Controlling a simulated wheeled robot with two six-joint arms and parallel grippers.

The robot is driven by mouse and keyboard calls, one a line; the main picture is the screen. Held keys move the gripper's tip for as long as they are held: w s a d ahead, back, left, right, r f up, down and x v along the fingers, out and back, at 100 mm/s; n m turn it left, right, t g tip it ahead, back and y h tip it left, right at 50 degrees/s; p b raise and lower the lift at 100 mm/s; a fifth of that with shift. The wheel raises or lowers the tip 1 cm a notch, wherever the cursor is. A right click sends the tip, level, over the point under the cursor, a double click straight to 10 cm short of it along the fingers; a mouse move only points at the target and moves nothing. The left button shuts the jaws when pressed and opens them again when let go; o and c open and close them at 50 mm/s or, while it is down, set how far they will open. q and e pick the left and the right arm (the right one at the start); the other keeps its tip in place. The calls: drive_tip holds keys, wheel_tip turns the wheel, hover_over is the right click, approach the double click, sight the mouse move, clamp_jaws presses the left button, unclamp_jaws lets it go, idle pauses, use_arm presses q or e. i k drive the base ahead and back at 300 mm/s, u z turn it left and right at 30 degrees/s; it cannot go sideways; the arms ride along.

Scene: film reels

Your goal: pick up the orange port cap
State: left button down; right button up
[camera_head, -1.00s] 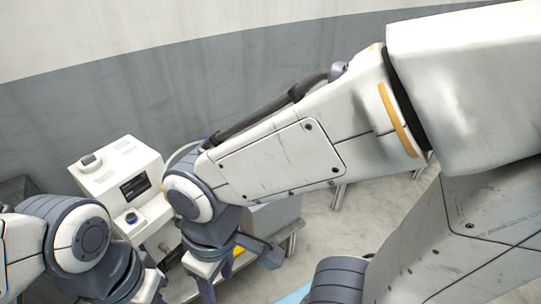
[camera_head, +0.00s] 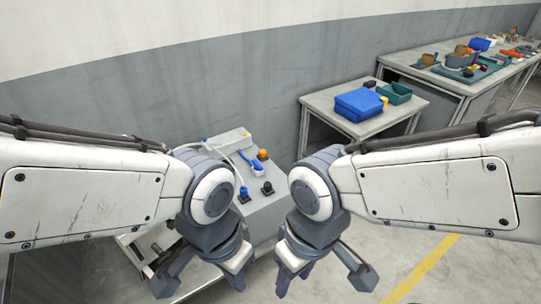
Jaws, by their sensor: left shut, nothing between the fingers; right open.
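A small round orange piece (camera_head: 262,154), which looks like the orange port cap, sits on top of a light grey cabinet-like unit (camera_head: 275,205) in the middle of the view. My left gripper (camera_head: 236,277) points down in front of the unit, lower and to the left of the orange piece. It is shut and holds nothing. My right gripper (camera_head: 292,277) points down, lower and to the right of the orange piece. It is open and empty. Both are apart from the orange piece. The arms hide parts of the unit.
Blue (camera_head: 257,168) and black (camera_head: 267,188) knob-like parts sit near the orange piece. A side table (camera_head: 322,103) holds a blue box (camera_head: 358,104) and a green tray (camera_head: 394,92). A longer table (camera_head: 455,84) holds several items. The floor at right is clear.

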sight(263, 153)
drive_tip(key=z, duration=0.3)
drive_tip(key=i, duration=1.9)
drive_tip(key=u, duration=0.6)
